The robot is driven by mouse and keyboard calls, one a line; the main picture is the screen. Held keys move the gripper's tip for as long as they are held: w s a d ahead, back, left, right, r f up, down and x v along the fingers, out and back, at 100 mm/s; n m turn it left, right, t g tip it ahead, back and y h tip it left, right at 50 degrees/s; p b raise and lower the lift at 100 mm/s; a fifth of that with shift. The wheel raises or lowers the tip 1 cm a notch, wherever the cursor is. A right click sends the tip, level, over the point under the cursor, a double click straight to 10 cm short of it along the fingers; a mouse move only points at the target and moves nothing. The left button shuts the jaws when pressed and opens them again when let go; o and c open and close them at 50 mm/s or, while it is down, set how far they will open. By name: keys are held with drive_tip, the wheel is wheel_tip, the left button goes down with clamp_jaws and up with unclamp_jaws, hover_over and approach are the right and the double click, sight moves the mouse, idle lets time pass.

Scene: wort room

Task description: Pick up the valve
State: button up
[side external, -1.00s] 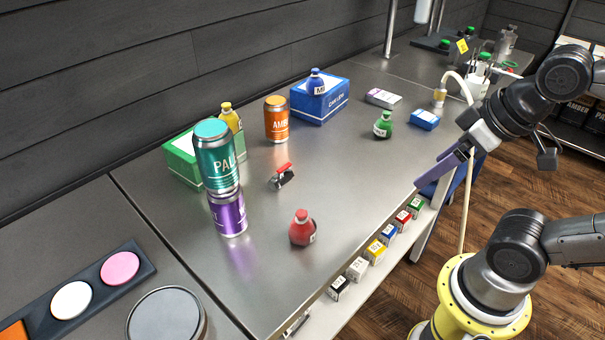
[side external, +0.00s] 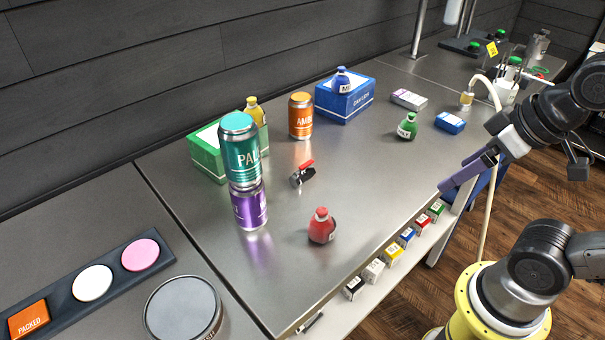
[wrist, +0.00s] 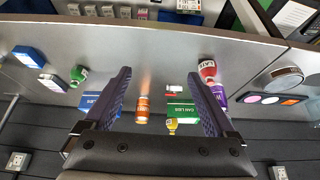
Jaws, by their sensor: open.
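The valve (side external: 302,173), small and metallic with a red handle, lies on the steel bench between the cans and the red flask. In the wrist view the valve's red handle (wrist: 171,94) shows small, between the fingers and far beyond them. My gripper (side external: 468,176) hangs near the right front edge of the bench, well to the right of the valve and apart from it. In the wrist view my gripper (wrist: 155,95) has its two purple fingers spread wide, with nothing held between them.
Left of the valve, a teal can (side external: 240,150) stands on a purple can (side external: 249,206), beside a green box (side external: 208,152). An orange can (side external: 301,116) stands behind. A red flask (side external: 322,226) is in front, a green flask (side external: 407,126) to the right. The bench between valve and gripper is mostly clear.

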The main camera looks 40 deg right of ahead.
idle(0.3)
drive_tip(key=shift+c, duration=1.3)
